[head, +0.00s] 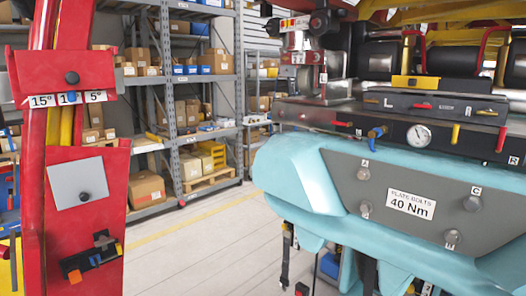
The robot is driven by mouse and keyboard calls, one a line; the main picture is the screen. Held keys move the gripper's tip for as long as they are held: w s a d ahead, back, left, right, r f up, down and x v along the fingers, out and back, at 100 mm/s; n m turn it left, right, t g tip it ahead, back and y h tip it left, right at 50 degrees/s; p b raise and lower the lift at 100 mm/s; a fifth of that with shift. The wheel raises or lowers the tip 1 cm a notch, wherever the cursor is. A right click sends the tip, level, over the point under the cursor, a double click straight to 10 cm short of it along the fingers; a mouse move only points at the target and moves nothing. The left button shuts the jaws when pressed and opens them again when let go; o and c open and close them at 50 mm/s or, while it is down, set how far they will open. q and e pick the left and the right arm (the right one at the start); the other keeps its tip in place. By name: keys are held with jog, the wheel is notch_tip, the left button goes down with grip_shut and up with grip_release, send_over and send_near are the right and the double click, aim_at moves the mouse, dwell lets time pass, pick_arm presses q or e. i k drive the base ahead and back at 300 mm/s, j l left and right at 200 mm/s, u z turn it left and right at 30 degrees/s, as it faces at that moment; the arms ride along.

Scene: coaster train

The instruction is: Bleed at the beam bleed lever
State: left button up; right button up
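No part labelled as the beam bleed lever is readable, so I cannot tell which lever it is. A blue lever (378,132) sits left of a round white gauge (418,136) on the dark rail of the train at right. Red levers show on that rail (342,124) and above it (421,106); a yellow lever (455,134) hangs right of the gauge. On the red upright at left, a black fitting with an orange end (75,276) is mounted low. Neither of my grippers is in view.
A turquoise train body (290,172) carries a grey plate (384,205) with bolts and a "40 Nm" label. Shelving with boxes (185,85) stands behind. Pale floor (200,255) is clear between upright and train.

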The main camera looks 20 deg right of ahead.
aim_at(456, 127)
jog(key=z, duration=1.65)
